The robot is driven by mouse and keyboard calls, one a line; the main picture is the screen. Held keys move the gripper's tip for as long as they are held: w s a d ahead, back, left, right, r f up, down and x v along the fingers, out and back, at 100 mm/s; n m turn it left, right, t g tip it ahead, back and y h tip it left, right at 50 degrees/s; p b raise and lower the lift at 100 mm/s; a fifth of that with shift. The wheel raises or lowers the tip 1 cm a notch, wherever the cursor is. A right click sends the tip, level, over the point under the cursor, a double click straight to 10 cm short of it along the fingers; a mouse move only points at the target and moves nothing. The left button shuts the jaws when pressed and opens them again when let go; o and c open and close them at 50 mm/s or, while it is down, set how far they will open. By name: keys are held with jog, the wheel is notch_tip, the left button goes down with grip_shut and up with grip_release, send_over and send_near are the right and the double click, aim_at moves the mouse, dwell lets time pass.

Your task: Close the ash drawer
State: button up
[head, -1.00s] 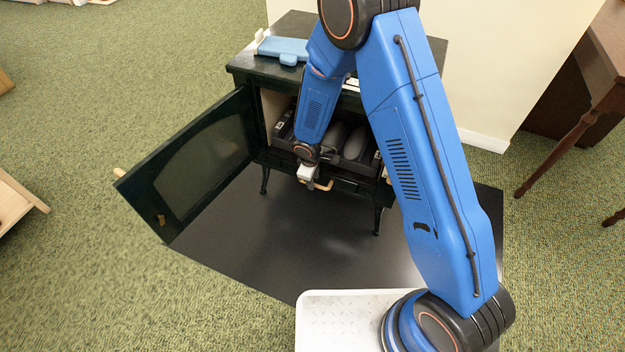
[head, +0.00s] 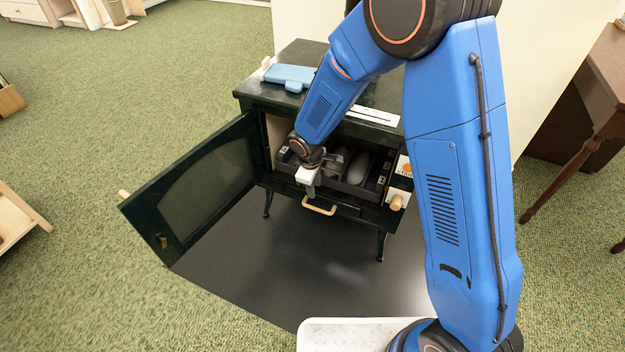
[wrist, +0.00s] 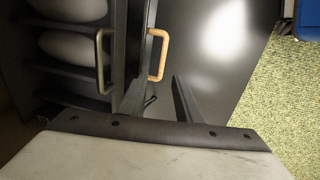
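The ash drawer (head: 345,208) is the low dark front under the black stove's firebox, with a light wooden bar handle (head: 319,208). It looks nearly flush with the stove; I cannot tell whether a small gap is left. The handle also shows in the wrist view (wrist: 162,55), beyond my fingertips. My gripper (head: 311,188) is just above and left of the handle, in front of the firebox opening. In the wrist view its two dark fingers (wrist: 160,84) stand apart with nothing between them. The arm's wrist hides part of the stove front.
The stove door (head: 205,180) stands wide open to the left. Grey rounded logs (head: 356,168) and a metal handle (wrist: 100,60) are in the firebox. A blue object (head: 290,76) lies on the stove top. The dark floor mat (head: 300,265) in front is clear.

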jog(key=r, duration=0.4)
jog(key=shift+s+a+r, duration=0.1)
jog(key=shift+s+a, duration=0.05)
jog(key=shift+s, duration=0.2)
